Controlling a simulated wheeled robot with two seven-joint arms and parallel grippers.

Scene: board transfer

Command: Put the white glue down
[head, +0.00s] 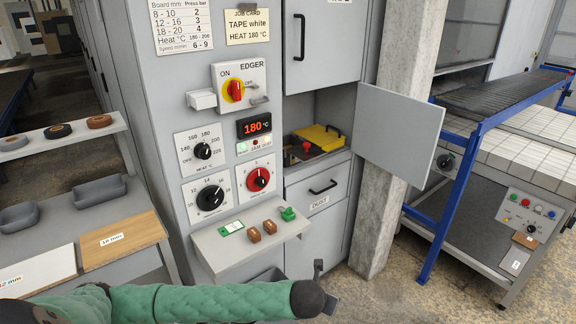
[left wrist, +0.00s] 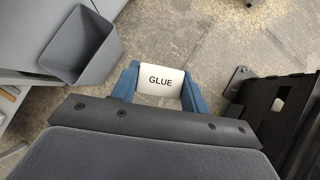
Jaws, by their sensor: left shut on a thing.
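The white glue (left wrist: 161,80) is a white block marked "GLUE" in the left wrist view. It sits between the blue fingers of my left gripper (left wrist: 160,88), which is shut on it, above the speckled floor. In the head view my left arm reaches in from the lower left, and my left gripper (head: 322,288) is in front of and below the small grey shelf (head: 225,246). The glue cannot be made out in the head view. My right gripper is in neither view.
The shelf holds a green-and-white piece (head: 231,228), two brown blocks (head: 262,231) and a green piece (head: 288,214). A grey bin (left wrist: 82,45) shows in the left wrist view. A grey door (head: 400,135) stands open beside a concrete pillar (head: 385,225). Boards (head: 123,240) lie at left.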

